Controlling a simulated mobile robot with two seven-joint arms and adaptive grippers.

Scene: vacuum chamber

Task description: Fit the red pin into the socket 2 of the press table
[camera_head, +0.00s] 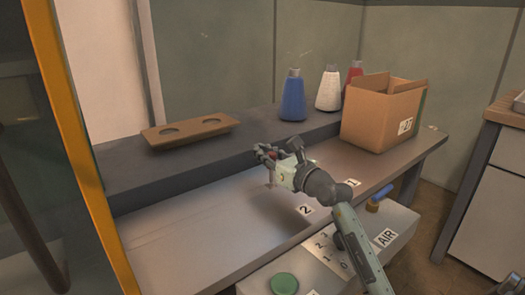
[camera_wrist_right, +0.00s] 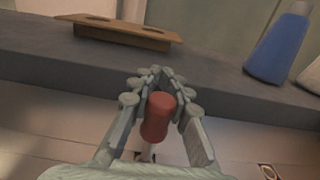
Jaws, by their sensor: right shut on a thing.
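The red pin (camera_wrist_right: 157,116) is between the fingers of my right gripper (camera_wrist_right: 160,85) in the wrist view, with a thin pale shank below its red head. In the head view, my right gripper (camera_head: 268,153) holds it above the press table (camera_head: 190,225). The label 2 (camera_head: 306,210) is on the table's front edge, to the lower right of the gripper, and the label 1 (camera_head: 351,182) is farther right. I cannot make out the socket 2 opening; the arm and shadow cover part of that area. My left gripper is out of view.
A wooden holder (camera_head: 188,131) with two round recesses stands on the dark rear ledge. A blue bottle (camera_head: 292,97), a white bottle (camera_head: 328,90), a red bottle (camera_head: 353,73) and a cardboard box (camera_head: 378,118) stand right of it. A control box (camera_head: 330,262) with a green button is in front.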

